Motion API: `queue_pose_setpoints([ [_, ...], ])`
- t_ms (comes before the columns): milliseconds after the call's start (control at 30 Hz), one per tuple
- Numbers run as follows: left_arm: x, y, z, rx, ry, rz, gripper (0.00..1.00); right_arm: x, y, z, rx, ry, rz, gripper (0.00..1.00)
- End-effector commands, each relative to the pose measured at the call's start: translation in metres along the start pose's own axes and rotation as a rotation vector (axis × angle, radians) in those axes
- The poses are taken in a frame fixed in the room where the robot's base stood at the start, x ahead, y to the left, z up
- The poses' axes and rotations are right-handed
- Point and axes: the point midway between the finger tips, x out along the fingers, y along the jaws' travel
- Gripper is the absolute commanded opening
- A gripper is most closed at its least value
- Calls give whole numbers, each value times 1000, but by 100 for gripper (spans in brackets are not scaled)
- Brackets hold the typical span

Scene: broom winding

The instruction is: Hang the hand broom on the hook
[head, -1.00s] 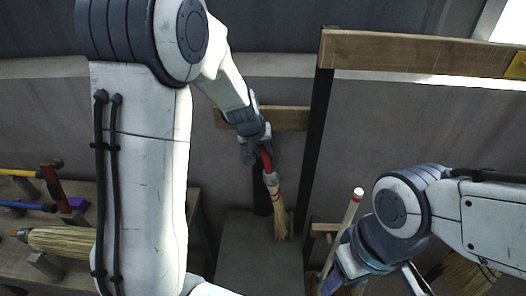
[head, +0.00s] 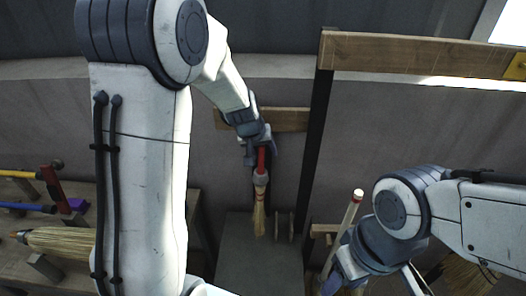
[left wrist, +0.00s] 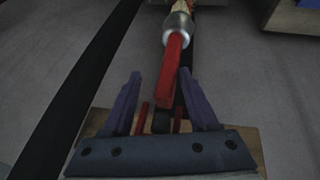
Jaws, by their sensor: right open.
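The hand broom (head: 259,212) has a red handle, a pale collar and straw bristles. In the head view it hangs nearly upright, bristles down, below my left gripper (head: 257,150). In the left wrist view the two purple fingers of that gripper (left wrist: 160,100) are spread, with the red handle (left wrist: 172,68) between them and visible gaps on both sides. A dark peg, seemingly the hook (left wrist: 161,121), sits at the handle's end, with thin red strips on either side. Whether a loop is around it is unclear. My right gripper (head: 380,286) is open at the lower right, partly cut off.
A wooden board (head: 290,120) is fixed behind the left gripper, beside a black post (head: 315,140). A bench at left holds another straw broom (head: 62,240) and hammers (head: 52,186).

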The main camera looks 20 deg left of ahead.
Motion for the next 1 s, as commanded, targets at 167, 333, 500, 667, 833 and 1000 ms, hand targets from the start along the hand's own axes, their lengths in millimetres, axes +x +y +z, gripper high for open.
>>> queue_pose_setpoints([
  [167,0,0,1,0,-2,0,60,0,0,0,0,0,0,50],
  [333,-16,0,0,0,2,1,60,0,0,0,0,0,0,50],
  [500,-48,0,-1,1,6,2,60,3,0,0,0,0,0,50],
  [667,-78,0,0,-1,6,1,60,7,0,0,1,0,0,50],
  [833,-98,0,0,-1,2,0,60,10,1,0,1,0,0,50],
  [1000,-104,0,1,0,-2,-1,60,10,1,0,1,0,0,50],
])
